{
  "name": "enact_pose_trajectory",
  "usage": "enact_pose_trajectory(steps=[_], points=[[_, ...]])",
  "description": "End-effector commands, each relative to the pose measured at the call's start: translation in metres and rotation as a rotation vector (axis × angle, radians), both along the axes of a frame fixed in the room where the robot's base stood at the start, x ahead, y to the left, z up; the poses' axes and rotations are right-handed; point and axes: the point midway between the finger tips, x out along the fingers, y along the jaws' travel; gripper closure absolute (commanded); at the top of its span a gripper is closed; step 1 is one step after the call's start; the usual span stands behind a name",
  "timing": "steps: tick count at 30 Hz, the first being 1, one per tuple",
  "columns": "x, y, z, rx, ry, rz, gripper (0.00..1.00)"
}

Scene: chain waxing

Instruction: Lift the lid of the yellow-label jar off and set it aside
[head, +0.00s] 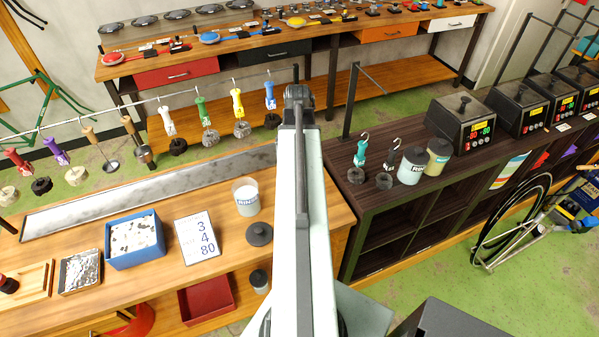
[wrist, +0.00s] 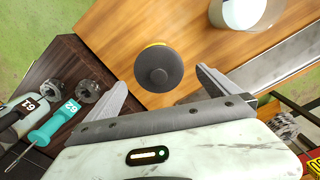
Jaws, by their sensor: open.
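In the wrist view, the yellow-label jar is seen from above on the wooden bench. Its round dark lid (wrist: 158,62) with a central knob covers it, and only a sliver of yellow label (wrist: 155,44) shows past the rim. My gripper (wrist: 160,77) is open and empty, with one finger on each side of the lid. Gaps show between the fingers and the lid; I cannot judge the height between them. In the head view my arm hides this jar and the gripper.
An open RINSE jar (head: 246,198) stands on the bench, with a loose dark lid (head: 259,234) near it. A blue box (head: 134,258) and a number card (head: 197,240) are further left. The dark cabinet (head: 345,172) on the right bears tools and jars. Handled tools hang from a rail behind.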

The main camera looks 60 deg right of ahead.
Motion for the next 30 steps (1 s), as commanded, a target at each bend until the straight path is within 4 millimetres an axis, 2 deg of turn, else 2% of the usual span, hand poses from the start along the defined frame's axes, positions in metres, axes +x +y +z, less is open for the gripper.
enact_pose_trajectory(steps=[9, 12, 17, 18, 21, 24, 30], points=[[0.0, -0.006, -0.05, 0.0, 0.0, 0.0, 0.0], [0.0, -0.006, -0.054, 0.0, 0.0, 0.0, 0.0], [0.0, -0.006, -0.05, 0.0, 0.0, 0.0, 0.0], [0.0, -0.006, -0.05, 0.0, 0.0, 0.0, 0.03], [0.0, -0.006, -0.05, 0.0, 0.0, 0.0, 0.31], [0.0, -0.006, -0.05, 0.0, 0.0, -0.001, 0.53], [0.0, -0.006, -0.05, 0.0, 0.0, -0.001, 0.53]])
